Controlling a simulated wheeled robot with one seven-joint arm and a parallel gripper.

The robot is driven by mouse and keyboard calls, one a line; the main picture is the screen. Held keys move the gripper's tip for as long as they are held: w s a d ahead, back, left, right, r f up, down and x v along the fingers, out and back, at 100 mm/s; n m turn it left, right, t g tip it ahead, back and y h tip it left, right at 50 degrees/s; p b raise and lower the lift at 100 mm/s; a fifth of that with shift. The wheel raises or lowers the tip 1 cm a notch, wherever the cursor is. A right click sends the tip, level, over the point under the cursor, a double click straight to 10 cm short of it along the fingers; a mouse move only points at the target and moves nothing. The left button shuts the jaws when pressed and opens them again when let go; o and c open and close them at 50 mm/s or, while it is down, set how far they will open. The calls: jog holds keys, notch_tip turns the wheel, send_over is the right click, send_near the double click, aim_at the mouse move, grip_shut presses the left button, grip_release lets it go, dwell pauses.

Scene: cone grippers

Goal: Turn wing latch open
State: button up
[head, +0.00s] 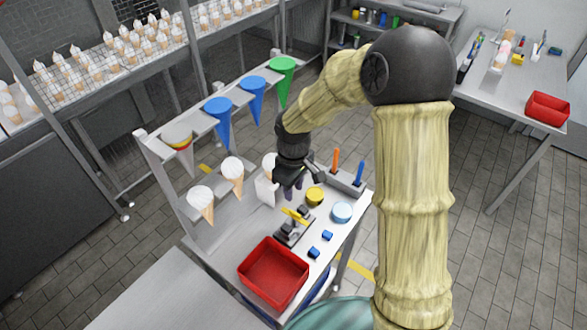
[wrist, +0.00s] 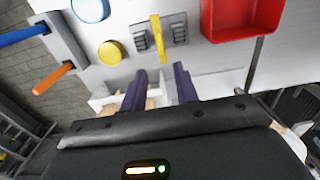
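The wing latch is a yellow bar (head: 295,215) on a small grey fixture (head: 288,233) with dark ribbed blocks, on the white worktable. In the wrist view the yellow bar (wrist: 157,38) stands upright in the picture between two dark ribbed blocks (wrist: 180,33). My gripper (head: 288,188) is above the table, behind the latch in the head view. In the wrist view its two dark fingers (wrist: 160,85) are apart with nothing between them. The latch lies beyond the fingertips, roughly in line with the gap, and is not touched.
A red tray (head: 274,272) is beside the fixture. A yellow knob (head: 314,196), a light blue round knob (head: 342,212) and small blue blocks (head: 314,253) are nearby. An orange peg (head: 336,160) and blue peg (head: 359,172) stand at the edge. Cones hang on the rack behind.

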notch_tip(320, 180, up, 8)
jog(key=shift+f+b, duration=0.2)
jog(key=shift+b, duration=0.1)
dwell(0.3)
jog(key=s+d+f+m+t, duration=0.2)
jog(key=s+d+m, duration=0.8)
jog(key=s+d, duration=0.3)
jog(key=shift+d+m+t, duration=0.3)
jog(key=shift+d, duration=0.25)
